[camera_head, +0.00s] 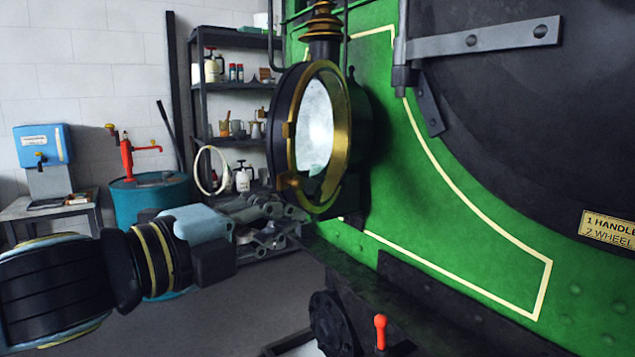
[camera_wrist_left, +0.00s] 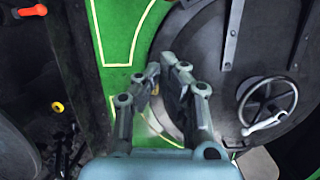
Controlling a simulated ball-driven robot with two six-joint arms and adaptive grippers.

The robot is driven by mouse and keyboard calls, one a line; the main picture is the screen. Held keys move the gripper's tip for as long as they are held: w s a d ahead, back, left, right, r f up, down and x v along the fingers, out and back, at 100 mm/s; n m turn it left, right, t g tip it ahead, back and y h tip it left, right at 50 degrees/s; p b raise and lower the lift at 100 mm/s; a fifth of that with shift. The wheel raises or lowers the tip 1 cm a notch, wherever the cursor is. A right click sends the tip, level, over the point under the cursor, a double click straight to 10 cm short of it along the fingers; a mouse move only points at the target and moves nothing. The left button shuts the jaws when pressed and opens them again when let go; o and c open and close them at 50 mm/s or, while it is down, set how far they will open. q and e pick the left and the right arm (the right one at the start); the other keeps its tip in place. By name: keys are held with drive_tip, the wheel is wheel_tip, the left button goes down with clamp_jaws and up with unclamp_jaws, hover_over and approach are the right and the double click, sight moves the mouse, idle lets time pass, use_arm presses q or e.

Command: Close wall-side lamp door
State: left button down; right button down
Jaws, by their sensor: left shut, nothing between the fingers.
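The lamp (camera_head: 360,130) is a dark round housing on the green front plate, with a chimney-like top. Its door is a brass-ringed round glass (camera_head: 339,185) with a dark outer rim on its left. The door stands at an angle to the plate; I cannot tell how wide any gap to the housing is. My left gripper (camera_head: 292,222) reaches in from the left, low beside the lamp's lower edge. Its fingers are shut and empty; contact with the door is not clear. In the left wrist view the gripper (camera_wrist_left: 167,78) shows against the plate and the lamp cannot be made out. My right gripper is not in view.
The green plate (camera_head: 410,210) and dark round boiler door (camera_head: 540,110) lie to the right. A red-topped lever (camera_head: 380,330) stands below. A handwheel (camera_wrist_left: 267,105) shows in the left wrist view. Behind are shelves (camera_head: 235,90), a blue drum (camera_head: 150,200) and a table (camera_head: 50,208).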

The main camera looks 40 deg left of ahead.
use_arm(q)
drive_tip(key=w+a+p, duration=0.2)
drive_tip(key=w+p, duration=0.1)
drive_tip(key=w, duration=0.5)
drive_tip(key=shift+w, duration=0.35)
drive_tip(key=shift+a, duration=0.15)
idle(0.4)
